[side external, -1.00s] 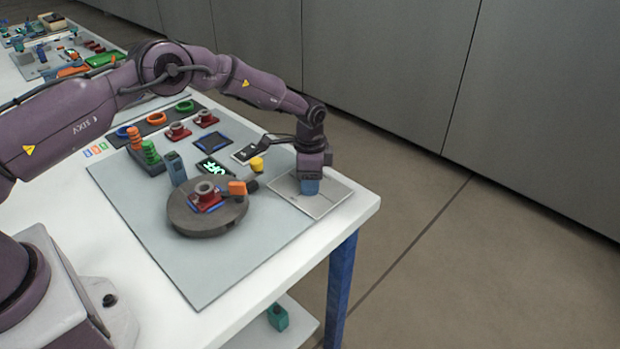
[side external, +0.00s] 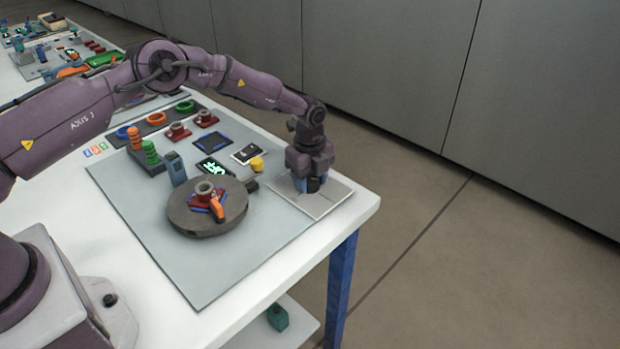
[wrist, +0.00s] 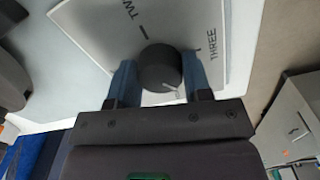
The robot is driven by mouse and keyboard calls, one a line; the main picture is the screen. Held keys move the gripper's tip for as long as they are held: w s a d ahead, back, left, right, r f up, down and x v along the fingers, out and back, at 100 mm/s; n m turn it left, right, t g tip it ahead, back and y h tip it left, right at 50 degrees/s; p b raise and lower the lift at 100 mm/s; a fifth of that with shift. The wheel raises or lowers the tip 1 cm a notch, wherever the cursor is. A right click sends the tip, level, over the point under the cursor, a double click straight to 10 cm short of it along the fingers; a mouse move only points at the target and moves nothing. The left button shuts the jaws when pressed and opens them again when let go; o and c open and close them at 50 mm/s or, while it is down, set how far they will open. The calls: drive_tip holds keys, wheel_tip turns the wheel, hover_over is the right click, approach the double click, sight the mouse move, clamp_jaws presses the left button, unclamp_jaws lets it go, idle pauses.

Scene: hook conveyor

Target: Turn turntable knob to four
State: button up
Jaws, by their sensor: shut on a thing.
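The dark round knob (wrist: 160,68) stands on a light dial plate (wrist: 95,22) marked TWO and THREE in the wrist view. A pale pointer line on the knob's face points to the lower right, away from the TWO mark. My gripper (wrist: 161,82) has its two blue fingers on either side of the knob and is shut on it. In the side view my gripper (side external: 312,186) is low over the dial plate (side external: 325,201). The grey turntable (side external: 182,222) carries a red part (side external: 201,199) and an orange piece (side external: 217,209). The FOUR label is not visible.
A small display (side external: 214,168) with green characters and a yellow button (side external: 257,164) lie left of my gripper. A blue-grey block (side external: 176,168) and green and orange pegs (side external: 150,152) stand farther left. The table's right edge is close beyond the plate.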

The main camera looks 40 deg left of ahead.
sight(310, 178)
drive_tip(key=m, duration=0.6)
drive_tip(key=shift+r, duration=0.1)
drive_tip(key=shift+m, duration=0.4)
drive_tip(key=o, duration=0.9)
wheel_tip(310, 178, up, 13)
drive_tip(key=shift+f, duration=0.1)
idle(0.3)
